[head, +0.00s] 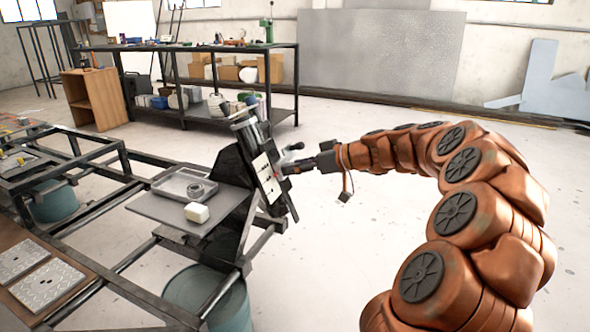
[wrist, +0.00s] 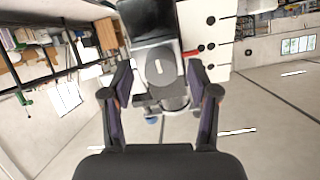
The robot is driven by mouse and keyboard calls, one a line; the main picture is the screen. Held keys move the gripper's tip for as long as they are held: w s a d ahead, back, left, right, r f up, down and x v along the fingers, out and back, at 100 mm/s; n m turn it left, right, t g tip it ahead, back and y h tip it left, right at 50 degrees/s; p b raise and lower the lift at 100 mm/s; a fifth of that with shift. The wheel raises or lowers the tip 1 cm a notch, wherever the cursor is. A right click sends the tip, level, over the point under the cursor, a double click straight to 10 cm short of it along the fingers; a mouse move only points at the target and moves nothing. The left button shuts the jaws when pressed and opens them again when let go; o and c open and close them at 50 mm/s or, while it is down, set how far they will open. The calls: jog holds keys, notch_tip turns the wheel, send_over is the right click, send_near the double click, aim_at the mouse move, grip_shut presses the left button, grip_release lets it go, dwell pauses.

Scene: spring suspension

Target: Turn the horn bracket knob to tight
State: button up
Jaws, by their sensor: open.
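A grey round knob-like disc (wrist: 165,71) with a short pale mark shows in the wrist view, below a black block (wrist: 150,20). I take it for the horn bracket knob, but no label on it is readable. My gripper (wrist: 160,78) is open, with one dark finger on each side of the disc. I cannot tell whether the fingers touch it. In the head view my gripper (head: 292,168) is at the white panel (head: 266,178) on the tilted black stand, and the knob cannot be made out there.
A shelf plate (head: 150,207) left of the stand carries a metal tray (head: 172,189) and a pale block (head: 197,213). Floor right of the stand is clear.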

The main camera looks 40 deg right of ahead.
jog(key=shift+w+a+f, duration=0.15)
jog(key=shift+w+a, duration=0.1)
jog(key=shift+w, duration=0.1)
jog(key=shift+c, duration=0.2)
grip_shut()
